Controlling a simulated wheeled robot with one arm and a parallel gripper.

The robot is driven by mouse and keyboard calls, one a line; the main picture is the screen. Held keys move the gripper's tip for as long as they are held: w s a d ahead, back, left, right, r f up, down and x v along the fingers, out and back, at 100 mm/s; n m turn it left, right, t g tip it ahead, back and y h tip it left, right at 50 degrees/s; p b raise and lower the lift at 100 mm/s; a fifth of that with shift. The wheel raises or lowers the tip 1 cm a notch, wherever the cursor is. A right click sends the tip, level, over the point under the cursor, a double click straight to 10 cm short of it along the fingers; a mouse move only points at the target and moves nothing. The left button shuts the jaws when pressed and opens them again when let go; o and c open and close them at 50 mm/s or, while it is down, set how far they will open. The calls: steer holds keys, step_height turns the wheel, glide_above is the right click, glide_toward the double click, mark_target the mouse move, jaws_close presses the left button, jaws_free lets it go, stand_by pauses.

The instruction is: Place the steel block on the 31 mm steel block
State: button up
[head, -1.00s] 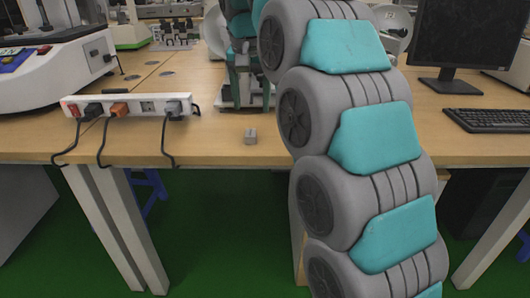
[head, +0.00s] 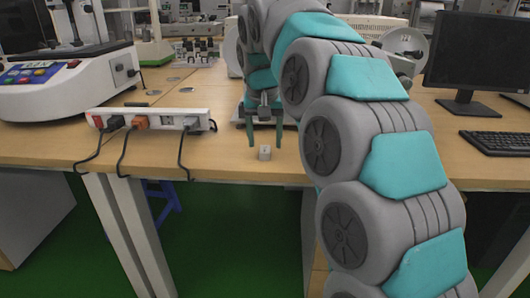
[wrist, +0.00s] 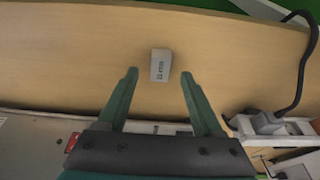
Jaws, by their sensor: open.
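One small grey steel block (head: 265,153) sits on the wooden table near its front edge. In the wrist view the block (wrist: 161,66) shows a dark marking on its upper face, too small and turned to read surely. No second steel block can be made out. My gripper (head: 265,143) is open and empty, its two green fingers pointing down. In the wrist view the block lies beyond the fingertips, roughly centred between them and touching neither.
A white power strip (head: 160,120) with plugs and hanging cords lies left of the block. A white machine (head: 70,85) stands at the far left. A monitor (head: 478,50) and keyboard (head: 508,147) are at right. Bare tabletop surrounds the block.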

steer(key=shift+x, duration=1.15)
jaws_close()
